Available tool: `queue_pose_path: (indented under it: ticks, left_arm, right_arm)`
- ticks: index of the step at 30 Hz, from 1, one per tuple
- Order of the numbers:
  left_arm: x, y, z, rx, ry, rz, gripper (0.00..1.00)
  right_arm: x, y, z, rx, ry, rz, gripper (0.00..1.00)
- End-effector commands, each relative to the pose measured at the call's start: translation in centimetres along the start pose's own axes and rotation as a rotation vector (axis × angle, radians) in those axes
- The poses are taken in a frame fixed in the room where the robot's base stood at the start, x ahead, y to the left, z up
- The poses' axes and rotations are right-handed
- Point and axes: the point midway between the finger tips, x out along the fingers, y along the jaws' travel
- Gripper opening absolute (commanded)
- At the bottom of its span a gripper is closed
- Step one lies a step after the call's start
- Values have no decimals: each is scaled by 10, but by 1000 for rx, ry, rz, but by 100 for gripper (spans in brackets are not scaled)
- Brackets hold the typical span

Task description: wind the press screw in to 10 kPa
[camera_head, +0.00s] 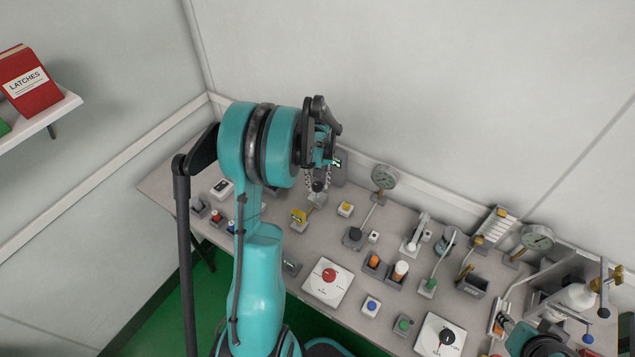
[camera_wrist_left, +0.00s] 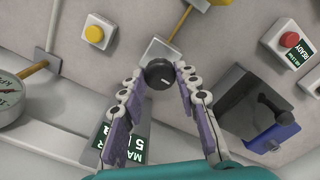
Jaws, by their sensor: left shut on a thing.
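A dark round knob with a white mark (camera_wrist_left: 160,73) sits on a pale block with a yellow brass rod behind it in the left wrist view. My left gripper (camera_wrist_left: 159,80) has its two fingers on either side of this knob and is shut on it. In the head view my left gripper (camera_head: 322,165) is over the back of the bench, and the knob (camera_head: 318,186) shows just below it.
A dial gauge (camera_head: 384,177) stands right of my left gripper, another gauge (camera_head: 538,237) farther right. A yellow button box (camera_head: 345,209) and a red-knob panel (camera_head: 328,281) are nearby. The bench (camera_head: 290,262) is crowded. A shelf (camera_head: 60,112) hangs at the left wall.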

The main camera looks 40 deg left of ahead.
Motion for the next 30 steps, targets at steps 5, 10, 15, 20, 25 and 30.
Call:
queue_pose_path:
  ticks: [5, 10, 15, 20, 25, 30]
  left_arm:
    - [0, 0, 0, 165, 1, 0, 2]
    - [0, 0, 0, 326, 1, 0, 2]
    - [0, 0, 0, 487, 1, 0, 2]
    - [0, 0, -1, 639, 2, 0, 2]
    - [0, 0, -1, 801, 2, 0, 2]
    - [0, 0, -1, 962, 2, 0, 2]
  right_arm:
    - [1, 0, 0, 0, 0, 0, 40]
    - [1, 0, 1, 0, 0, 0, 40]
    - [2, 0, 1, 0, 0, 0, 40]
    - [2, 0, 2, 0, 0, 0, 40]
    - [2, 0, 2, 0, 0, 0, 40]
    - [3, 0, 2, 0, 0, 0, 40]
